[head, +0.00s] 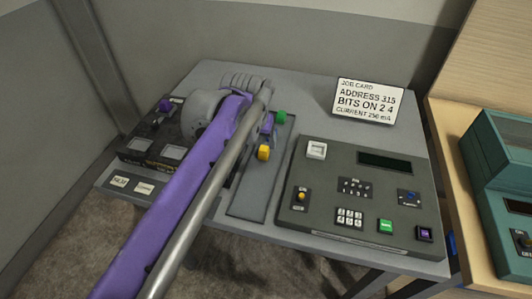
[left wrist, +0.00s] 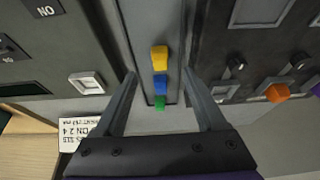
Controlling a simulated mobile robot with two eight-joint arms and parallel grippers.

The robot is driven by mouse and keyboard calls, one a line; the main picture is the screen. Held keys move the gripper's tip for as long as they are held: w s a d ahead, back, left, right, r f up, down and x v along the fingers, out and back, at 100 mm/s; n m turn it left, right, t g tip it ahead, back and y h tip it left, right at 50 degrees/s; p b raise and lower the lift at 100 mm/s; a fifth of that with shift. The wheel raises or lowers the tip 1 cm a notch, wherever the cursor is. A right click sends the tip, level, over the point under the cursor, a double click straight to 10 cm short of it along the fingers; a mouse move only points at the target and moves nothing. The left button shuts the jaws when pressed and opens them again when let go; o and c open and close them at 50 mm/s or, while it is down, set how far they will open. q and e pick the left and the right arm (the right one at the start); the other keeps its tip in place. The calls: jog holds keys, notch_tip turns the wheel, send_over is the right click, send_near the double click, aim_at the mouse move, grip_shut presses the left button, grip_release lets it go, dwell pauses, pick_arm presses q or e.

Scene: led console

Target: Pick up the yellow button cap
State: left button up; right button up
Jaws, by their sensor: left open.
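The yellow button cap (head: 263,153) sits on a narrow grey strip (head: 249,198) between two console panels. In the left wrist view the yellow cap (left wrist: 159,56) is at the far end of a short row, with a blue cap (left wrist: 160,79) and a green cap (left wrist: 160,103) nearer the gripper base. My left gripper (left wrist: 160,73) is open, its fingers on either side of the row and apart from the caps. In the head view my left arm hides much of the gripper. The green cap (head: 280,117) shows beyond the yellow one. My right gripper is not in view.
A dark control panel (head: 325,225) with keypad and display lies right of the strip. The left panel (head: 135,150) is partly behind my arm. A job card (head: 368,101) stands at the back. A teal device (head: 500,150) is at the far right.

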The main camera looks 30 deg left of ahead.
aim_at(263, 149)
pick_arm(q)
jog(key=x, duration=0.7)
jog(key=shift+w+a+f+b, duration=0.1)
jog(key=shift+w+f+b, duration=0.1)
jog(key=shift+w+b, duration=0.3)
grip_shut()
